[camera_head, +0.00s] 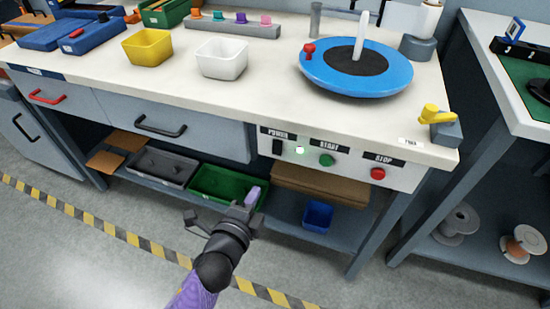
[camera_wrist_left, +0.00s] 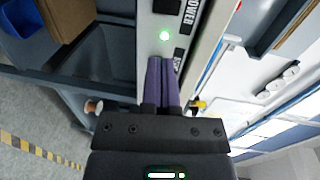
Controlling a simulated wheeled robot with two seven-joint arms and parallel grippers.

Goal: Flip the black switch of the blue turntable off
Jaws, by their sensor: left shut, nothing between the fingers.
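The blue turntable (camera_head: 388,74) with a black centre and a white upright post sits on the white worktop. Its control panel (camera_head: 347,172) is on the bench front below. The black switch (camera_head: 278,147) is under the POWER label, beside a lit lamp (camera_head: 299,150). My left gripper (camera_head: 254,194) is shut and empty, below and in front of the panel. Contact is not visible. My right gripper is not in view.
A green START button (camera_head: 326,160) and a red STOP button (camera_head: 378,173) are right of the switch. A yellow lever (camera_head: 435,114) stands at the worktop corner. A green bin (camera_head: 207,181) and a blue bin (camera_head: 318,214) are on the lower shelf.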

